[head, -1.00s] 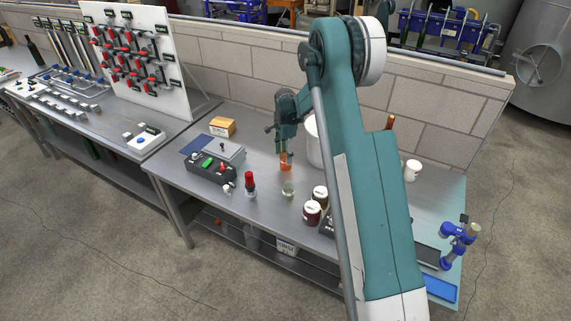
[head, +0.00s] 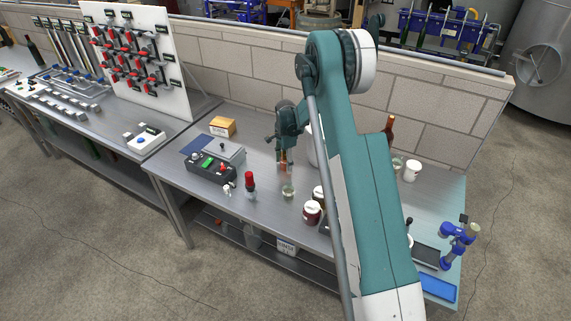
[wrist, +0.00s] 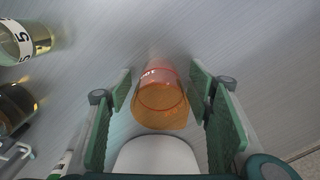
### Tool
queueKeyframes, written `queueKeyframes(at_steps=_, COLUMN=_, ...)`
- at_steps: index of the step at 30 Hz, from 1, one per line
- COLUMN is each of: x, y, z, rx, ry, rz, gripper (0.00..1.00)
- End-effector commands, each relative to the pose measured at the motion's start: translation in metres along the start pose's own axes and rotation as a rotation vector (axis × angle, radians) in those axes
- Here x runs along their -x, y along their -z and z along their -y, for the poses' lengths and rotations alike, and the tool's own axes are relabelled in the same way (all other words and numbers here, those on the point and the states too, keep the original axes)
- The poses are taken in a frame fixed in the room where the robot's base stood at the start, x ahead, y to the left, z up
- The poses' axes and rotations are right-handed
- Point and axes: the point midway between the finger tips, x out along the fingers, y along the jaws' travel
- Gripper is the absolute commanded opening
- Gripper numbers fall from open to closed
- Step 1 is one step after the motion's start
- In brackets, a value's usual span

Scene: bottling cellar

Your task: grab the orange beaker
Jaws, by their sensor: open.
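The orange beaker (wrist: 160,97) stands on the metal bench between my gripper's fingers in the wrist view. It is see-through orange with reddish print on its side. My gripper (wrist: 160,108) is open, with one green pad to the left and one to the right of the beaker.
A clear glass (head: 288,191) stands in front of my gripper, with a red-topped bottle (head: 250,182) to its left. Dark jars (head: 312,212) stand nearer the front. A control box (head: 213,162) is on the left. A white container (wrist: 155,157) is close beside the beaker.

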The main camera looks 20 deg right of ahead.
Motion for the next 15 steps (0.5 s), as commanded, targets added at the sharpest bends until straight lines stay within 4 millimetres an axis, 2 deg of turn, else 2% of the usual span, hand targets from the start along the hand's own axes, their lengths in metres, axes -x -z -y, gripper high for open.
queueKeyframes(at_steps=10, x=0.0002, y=0.0, z=0.0, rx=0.0, ry=0.0, rz=0.0, gripper=0.51)
queueKeyframes(at_steps=15, x=0.0002, y=0.0, z=0.0, rx=0.0, ry=0.0, rz=0.0, gripper=0.29)
